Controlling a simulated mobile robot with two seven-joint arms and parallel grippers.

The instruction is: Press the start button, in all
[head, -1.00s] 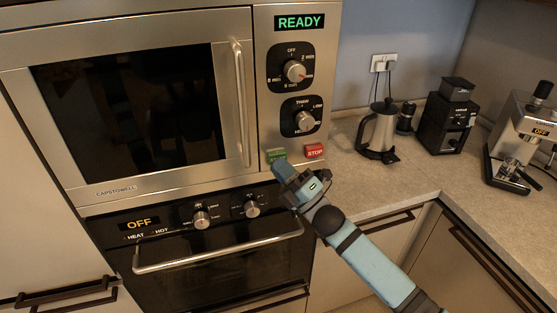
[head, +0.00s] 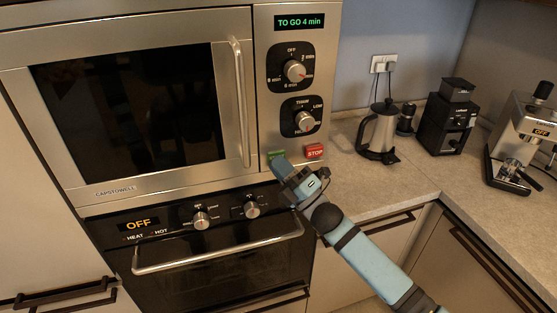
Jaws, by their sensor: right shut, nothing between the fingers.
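The microwave (head: 135,195) has its door closed, and its green display (head: 300,21) reads "TO GO 4 min". The green start button (head: 275,155) is at the bottom of the control panel, partly hidden by my right gripper. The red STOP button (head: 314,151) is just to its right. My right gripper (head: 281,165) is shut and empty, with its tip at or just in front of the green button; I cannot tell whether it touches. My left gripper is not in view.
An oven (head: 215,255) with an "OFF" display and a long handle sits below the microwave. On the counter (head: 400,183) to the right stand a kettle (head: 380,132), a black grinder (head: 447,124) and a coffee machine (head: 522,140). The counter's front part is clear.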

